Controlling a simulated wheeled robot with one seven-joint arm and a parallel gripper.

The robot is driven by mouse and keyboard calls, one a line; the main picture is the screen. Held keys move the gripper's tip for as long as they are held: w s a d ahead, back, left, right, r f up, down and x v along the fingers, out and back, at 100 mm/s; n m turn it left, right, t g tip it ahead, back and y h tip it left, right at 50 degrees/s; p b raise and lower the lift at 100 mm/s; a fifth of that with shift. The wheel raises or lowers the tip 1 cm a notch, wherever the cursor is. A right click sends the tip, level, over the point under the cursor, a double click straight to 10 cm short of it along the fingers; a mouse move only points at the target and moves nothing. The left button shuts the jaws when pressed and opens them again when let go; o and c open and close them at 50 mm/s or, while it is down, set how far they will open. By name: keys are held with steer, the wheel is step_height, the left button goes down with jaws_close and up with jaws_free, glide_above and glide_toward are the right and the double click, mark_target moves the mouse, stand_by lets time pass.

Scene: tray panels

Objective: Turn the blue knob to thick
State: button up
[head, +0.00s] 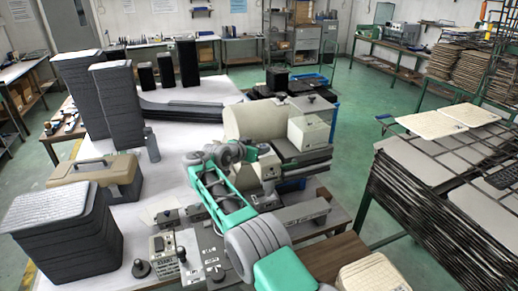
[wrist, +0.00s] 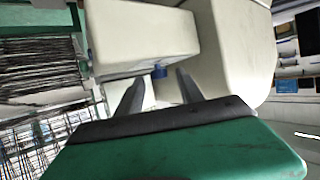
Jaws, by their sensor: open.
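The blue knob (wrist: 160,71) shows small in the wrist view, at the lower edge of a cream box (wrist: 145,42) and against a pale surface. My gripper (wrist: 159,79) is open, with one dark finger on each side of the knob in the picture. I cannot tell whether the fingers touch it or are still short of it. The knob's pointer and any thick marking are not readable. In the head view my green and grey arm reaches toward the cream machine (head: 247,118), and the knob and fingertips cannot be made out there.
A smaller cream box (head: 309,133) sits at the machine's right. Small control boxes (head: 163,246) with black knobs stand at the front. A tan toolbox (head: 95,178) and dark tray stacks (head: 62,222) are at the left. A rack of panels (head: 440,165) stands at the right.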

steer(key=b+v, duration=0.2)
steer(key=v, duration=0.5)
steer(key=shift+b, duration=0.4)
steer(key=shift+s+a, duration=0.1)
